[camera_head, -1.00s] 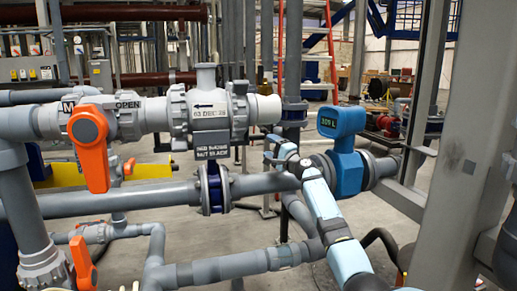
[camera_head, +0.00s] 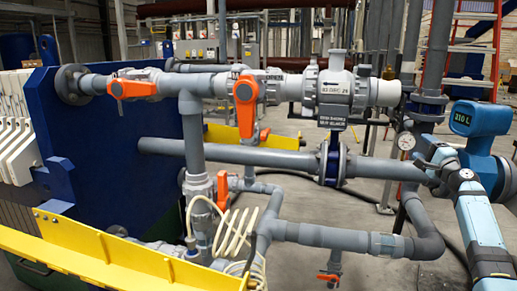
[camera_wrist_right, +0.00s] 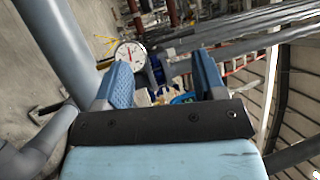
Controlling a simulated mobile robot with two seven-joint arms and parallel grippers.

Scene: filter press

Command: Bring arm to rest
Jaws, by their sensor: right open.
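My right arm comes in from the lower right in the head view, light blue and raised in front of the pipework. My right gripper (camera_head: 428,163) is at its end, beside a round pressure gauge (camera_head: 406,141) and in front of the grey pipes. In the right wrist view the gripper (camera_wrist_right: 164,78) has its two blue fingers well apart, with nothing held between them. The gauge (camera_wrist_right: 131,54) shows just beyond the left finger there. I cannot tell whether the gripper touches any pipe. My left arm is not in view.
A blue flow meter (camera_head: 476,120) stands close to the right of my gripper. Orange valve handles (camera_head: 245,106) sit on the grey pipes. The blue press plate (camera_head: 110,150) and a yellow beam (camera_head: 120,252) are at the left. A red ladder (camera_head: 470,48) stands behind.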

